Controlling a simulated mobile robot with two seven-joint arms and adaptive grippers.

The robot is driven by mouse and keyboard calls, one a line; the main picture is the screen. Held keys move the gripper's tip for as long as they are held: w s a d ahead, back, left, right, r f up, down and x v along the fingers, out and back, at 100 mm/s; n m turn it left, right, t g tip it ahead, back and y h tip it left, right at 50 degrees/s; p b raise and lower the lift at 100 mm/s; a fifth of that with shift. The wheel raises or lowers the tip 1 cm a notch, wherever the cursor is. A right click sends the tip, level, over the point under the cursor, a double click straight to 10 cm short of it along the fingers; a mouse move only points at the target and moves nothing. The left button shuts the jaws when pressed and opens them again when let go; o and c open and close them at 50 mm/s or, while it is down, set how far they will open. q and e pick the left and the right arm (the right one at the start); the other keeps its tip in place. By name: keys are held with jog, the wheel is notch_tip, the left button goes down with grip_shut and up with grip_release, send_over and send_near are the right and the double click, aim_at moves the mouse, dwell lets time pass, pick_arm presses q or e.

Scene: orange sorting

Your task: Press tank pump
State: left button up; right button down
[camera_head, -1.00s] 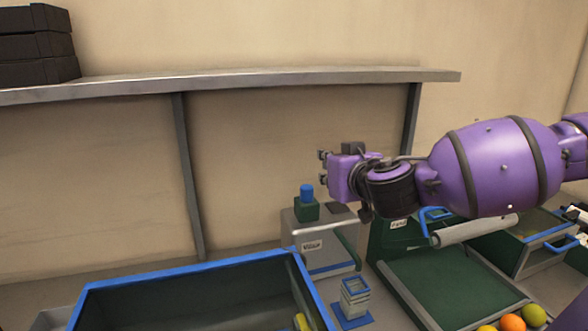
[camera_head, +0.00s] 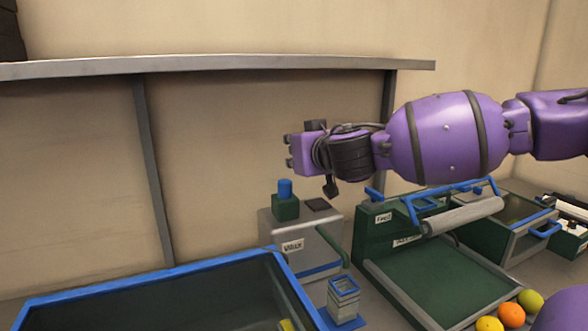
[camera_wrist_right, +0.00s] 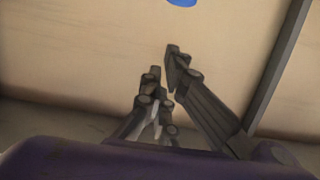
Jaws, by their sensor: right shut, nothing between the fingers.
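The tank (camera_head: 310,236) is a grey box with a label on its front. On its top left stands a dark green block with a blue cylindrical pump knob (camera_head: 285,188). My right gripper (camera_head: 289,151) points left, above the knob in the head view and apart from it in the picture. Its fingers are shut and empty. In the right wrist view the fingertips (camera_wrist_right: 164,62) are close together, and a blue patch, perhaps the knob, is cut off at the top edge. My left gripper is not in view.
A large blue-rimmed basin (camera_head: 150,273) lies front left. A small blue-rimmed container (camera_head: 343,291) stands before the tank. A green tray machine with a grey roller (camera_head: 465,216) is at right, with oranges (camera_head: 511,315) near it. A metal shelf (camera_head: 220,65) runs behind.

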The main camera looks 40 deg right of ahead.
aim_at(285, 195)
jog(key=f, duration=0.1)
jog(key=w+f+b, duration=0.1)
jog(key=f, duration=0.2)
jog(key=shift+w+d+b, duration=0.15)
jog(key=shift+w+b, duration=0.15)
jog(key=shift+b, duration=0.1)
jog(key=shift+f, duration=0.15)
